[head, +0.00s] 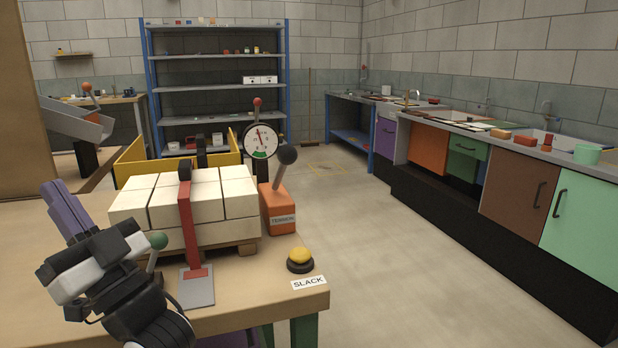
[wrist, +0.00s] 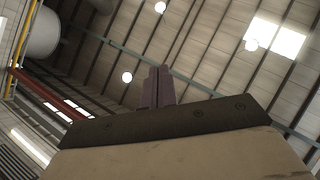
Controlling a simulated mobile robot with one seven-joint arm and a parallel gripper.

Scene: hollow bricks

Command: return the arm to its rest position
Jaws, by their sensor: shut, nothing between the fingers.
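My gripper (head: 58,190) is at the lower left of the head view, in front of the near table. Its purple-grey fingers point up and to the left and are shut with nothing between them. In the wrist view the closed fingers (wrist: 158,88) point toward the ceiling. My arm's lower part runs off the bottom edge of the head view and hides part of the table. The gripper appears apart from the pale bricks to its right.
Pale bricks (head: 232,197) sit on a pallet on the table (head: 285,313), crossed by a red strap (head: 190,230). An orange tension box (head: 278,212) with a lever, a gauge (head: 260,139) and a yellow button (head: 300,255) stand right of them. Open floor (head: 400,255) lies right.

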